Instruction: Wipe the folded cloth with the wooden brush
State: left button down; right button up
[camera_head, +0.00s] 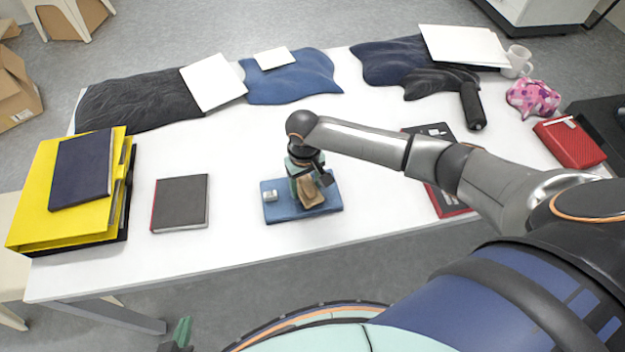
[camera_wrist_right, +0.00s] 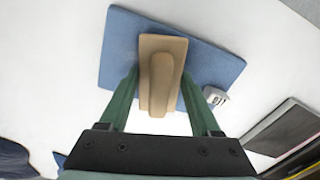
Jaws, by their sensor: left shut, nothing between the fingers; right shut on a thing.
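The folded blue cloth (camera_head: 285,214) lies flat on the white table near its front middle; it also shows in the right wrist view (camera_wrist_right: 120,50). The wooden brush (camera_head: 311,193) is over the right part of the cloth; in the wrist view the brush (camera_wrist_right: 160,62) shows its tan block and handle. My right gripper (camera_head: 309,184) points down and is shut on the brush. The brush is on or just above the cloth; contact is hard to tell. My left gripper (camera_head: 180,335) is shut and empty, in front of the table and partly cut off by the lower edge.
A small whitish item (camera_head: 270,195) is at the cloth's left end. Dark and blue garments (camera_head: 292,85) lie along the back. A red case (camera_head: 569,143) is at right.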

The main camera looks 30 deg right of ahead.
aim_at(279, 197)
jog(key=shift+w+a+f, duration=0.1)
jog(key=shift+w+a, duration=0.25)
jog(key=shift+a, duration=0.8)
jog(key=shift+w+a+f, duration=0.1)
jog(key=shift+w+a, duration=0.2)
jog(key=shift+a, duration=0.8)
jog(key=shift+w+a+f, duration=0.1)
jog(key=shift+w+a, duration=0.25)
jog(key=shift+a, duration=0.8)
jog(key=shift+w+d+f, duration=0.1)
jog(key=shift+w+f, duration=0.05)
jog(key=shift+w, duration=0.05)
jog(key=shift+s+d, duration=0.5)
jog(key=shift+d, duration=1.2)
jog(key=shift+s+d, duration=0.55)
jog(key=shift+d, duration=1.2)
jog(key=shift+s+d, duration=0.5)
jog(key=shift+d, duration=1.2)
jog(key=shift+w+a, duration=0.5)
jog(key=shift+a, duration=1.25)
jog(key=shift+w+a, duration=0.5)
jog(key=shift+a, duration=1.2)
jog(key=shift+w+a, duration=0.5)
jog(key=shift+a, duration=1.25)
jog(key=shift+r, duration=3.15)
jog(key=shift+w, duration=0.1)
jog(key=shift+r, duration=1.5)
